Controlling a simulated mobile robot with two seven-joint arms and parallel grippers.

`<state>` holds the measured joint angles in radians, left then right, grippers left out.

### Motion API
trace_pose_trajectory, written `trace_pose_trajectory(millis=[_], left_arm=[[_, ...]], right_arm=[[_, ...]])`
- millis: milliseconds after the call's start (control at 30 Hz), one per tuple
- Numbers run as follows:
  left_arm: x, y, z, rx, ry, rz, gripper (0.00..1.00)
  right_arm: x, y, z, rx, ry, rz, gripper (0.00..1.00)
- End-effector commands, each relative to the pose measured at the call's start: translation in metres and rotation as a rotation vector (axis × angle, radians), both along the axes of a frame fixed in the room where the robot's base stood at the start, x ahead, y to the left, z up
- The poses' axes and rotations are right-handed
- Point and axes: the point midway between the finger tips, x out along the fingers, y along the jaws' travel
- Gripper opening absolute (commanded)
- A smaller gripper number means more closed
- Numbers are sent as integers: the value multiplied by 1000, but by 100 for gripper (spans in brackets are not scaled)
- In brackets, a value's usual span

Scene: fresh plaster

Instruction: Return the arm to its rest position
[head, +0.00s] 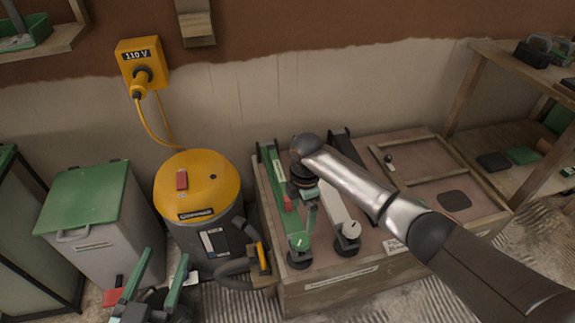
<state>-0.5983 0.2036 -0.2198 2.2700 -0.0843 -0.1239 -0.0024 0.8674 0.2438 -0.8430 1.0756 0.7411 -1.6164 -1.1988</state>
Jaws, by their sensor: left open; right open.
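My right arm (385,205) reaches in from the lower right across the low wooden bench (335,297). Its gripper (306,222) points down over a long green tool with a red part (283,197) on the bench. The jaws are open; the arm's wrist partly hides what lies below, and I cannot tell whether the fingers touch the tool. My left gripper (165,263) is at the bottom left, open and empty, in front of the grey bin and the yellow vacuum.
A long white tool (340,215) and a dark one (347,148) lie beside the green tool. A yellow-topped vacuum (215,175) with a hose and a green-lidded bin (85,195) stand left. A wooden frame (420,160) lies on the bench; shelving (465,90) stands right.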

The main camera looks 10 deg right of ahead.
Motion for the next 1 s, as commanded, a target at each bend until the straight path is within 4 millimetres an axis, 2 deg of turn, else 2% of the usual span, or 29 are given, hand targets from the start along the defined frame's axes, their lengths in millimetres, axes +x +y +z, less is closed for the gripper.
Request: trace_pose_trajectory(millis=[167, 267, 433, 567, 667, 767, 867, 1000], left_arm=[[0, 0, 1, -1, -4, -1, 70], [0, 0, 1, -1, -5, -1, 70], [0, 0, 1, 0, -4, -1, 70], [0, 0, 1, 0, -4, -1, 70], [0, 0, 1, 0, -4, -1, 70], [0, 0, 1, 0, -4, -1, 70], [0, 0, 1, 0, -4, -1, 70], [0, 0, 1, 0, -3, 0, 70]], right_arm=[[-1, 2, -3, 6, -5, -4, 98], [-6, 14, -15, 43, -40, -30, 98], [-22, 55, -46, 210, -181, -166, 98], [-36, 82, -52, 388, -313, -331, 98], [-47, 92, -46, 527, -404, -468, 98], [-59, 93, -31, 667, -494, -608, 98], [-72, 84, -9, 805, -586, -744, 98], [-94, 61, 30, 985, -709, -901, 98]])
